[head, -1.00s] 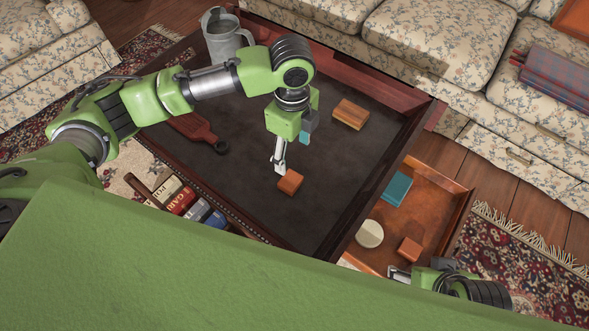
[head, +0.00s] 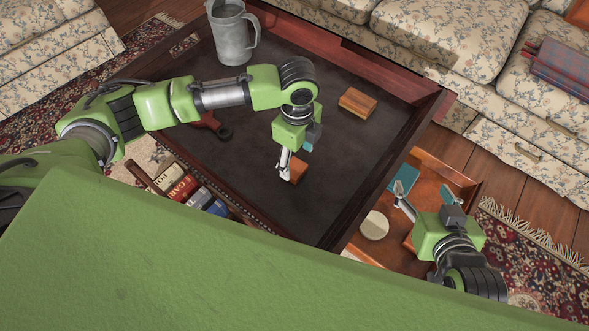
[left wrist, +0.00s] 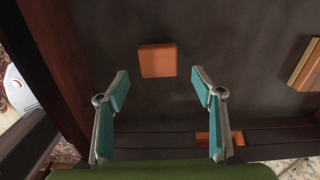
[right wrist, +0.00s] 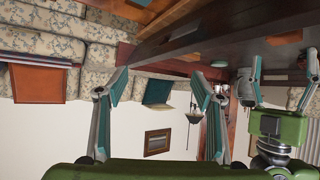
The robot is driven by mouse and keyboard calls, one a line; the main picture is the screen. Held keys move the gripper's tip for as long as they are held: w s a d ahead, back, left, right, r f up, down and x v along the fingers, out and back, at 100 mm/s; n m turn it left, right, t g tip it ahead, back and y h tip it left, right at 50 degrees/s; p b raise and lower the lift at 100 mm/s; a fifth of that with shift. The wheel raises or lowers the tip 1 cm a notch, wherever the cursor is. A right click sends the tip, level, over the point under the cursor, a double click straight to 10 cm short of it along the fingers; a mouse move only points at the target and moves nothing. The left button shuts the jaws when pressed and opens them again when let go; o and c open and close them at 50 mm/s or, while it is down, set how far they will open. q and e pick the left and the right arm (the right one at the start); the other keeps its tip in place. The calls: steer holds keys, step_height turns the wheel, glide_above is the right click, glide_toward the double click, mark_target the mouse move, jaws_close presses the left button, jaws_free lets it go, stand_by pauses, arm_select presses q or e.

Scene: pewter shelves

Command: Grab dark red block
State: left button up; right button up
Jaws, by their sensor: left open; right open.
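A small orange-red block (head: 299,170) lies on the dark table top, partly hidden by my left gripper (head: 286,172). In the left wrist view this block (left wrist: 157,60) lies just beyond the gap between the open fingers (left wrist: 161,80), untouched. A second reddish block (head: 409,243) is in the orange-brown drawer (head: 445,172), mostly covered by my right gripper (head: 424,188). My right gripper is open and empty above the drawer; its wrist view (right wrist: 160,82) looks out across the room. I cannot tell which block counts as dark red.
A wooden striped block (head: 358,102), a grey metal pitcher (head: 232,35) and a red paddle-like board (head: 207,121) are on the table (head: 250,150). Several books (head: 180,188) stand at the table's near side.

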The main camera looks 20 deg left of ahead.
mark_target(297, 169)
arm_select(q)
step_height(297, 169, down, 4)
steer(key=shift+s+f+b, duration=0.1)
steer(key=shift+f+b, duration=0.15)
steer(key=shift+b, duration=0.75)
steer(key=c, duration=1.2)
arm_select(e)
steer(key=w+a+r+t+y, duration=0.1)
steer(key=w+r+t, duration=0.4)
steer(key=r, duration=0.5)
steer(key=shift+a+r+t+y, duration=0.35)
steer(key=shift+a+t+y, duration=0.05)
steer(key=shift+a, duration=0.45)
